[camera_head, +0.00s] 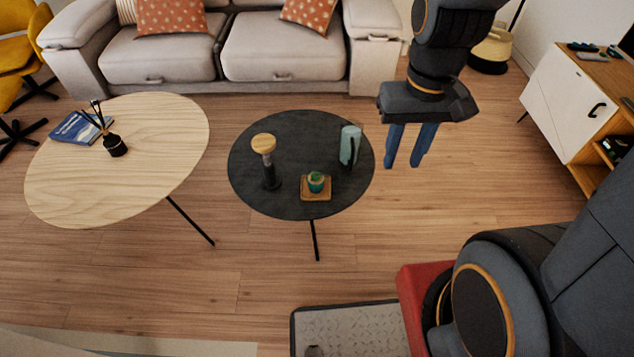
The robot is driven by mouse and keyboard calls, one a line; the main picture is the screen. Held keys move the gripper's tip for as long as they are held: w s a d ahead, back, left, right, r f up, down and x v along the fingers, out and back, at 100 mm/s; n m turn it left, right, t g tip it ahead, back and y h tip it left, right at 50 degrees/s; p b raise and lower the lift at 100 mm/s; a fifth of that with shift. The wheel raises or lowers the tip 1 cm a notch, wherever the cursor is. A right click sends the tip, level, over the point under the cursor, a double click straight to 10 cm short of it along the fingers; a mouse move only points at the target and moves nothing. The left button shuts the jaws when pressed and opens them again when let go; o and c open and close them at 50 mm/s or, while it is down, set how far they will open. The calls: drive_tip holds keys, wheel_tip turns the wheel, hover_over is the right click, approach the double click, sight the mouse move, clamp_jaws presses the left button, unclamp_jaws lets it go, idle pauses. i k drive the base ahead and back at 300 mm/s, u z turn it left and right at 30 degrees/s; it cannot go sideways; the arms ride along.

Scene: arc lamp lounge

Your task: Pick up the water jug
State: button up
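The water jug appears to be the pale blue-green cylinder (349,143) with a dark handle at its front. It stands upright near the right edge of the round black table (300,129). My gripper (403,163) hangs to the right of the jug, with its two blue fingers pointing down. The fingers are apart with nothing between them. In the picture there is a gap between the fingers and the jug; the distance in depth is hard to tell.
On the black table stand a dark mill with a wooden top (263,143) and a small green plant (316,182) on a wooden tray (316,194). A light wooden table (150,165) is at left, a sofa (170,58) behind, a white-fronted cabinet (567,105) at right.

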sight(351, 129)
drive_tip(key=z, duration=0.4)
drive_tip(key=k, duration=0.45)
drive_tip(key=z, duration=0.9)
drive_tip(key=i, duration=0.7)
drive_tip(key=u, duration=0.9)
drive_tip(key=i, duration=0.25)
drive_tip(key=u, duration=0.3)
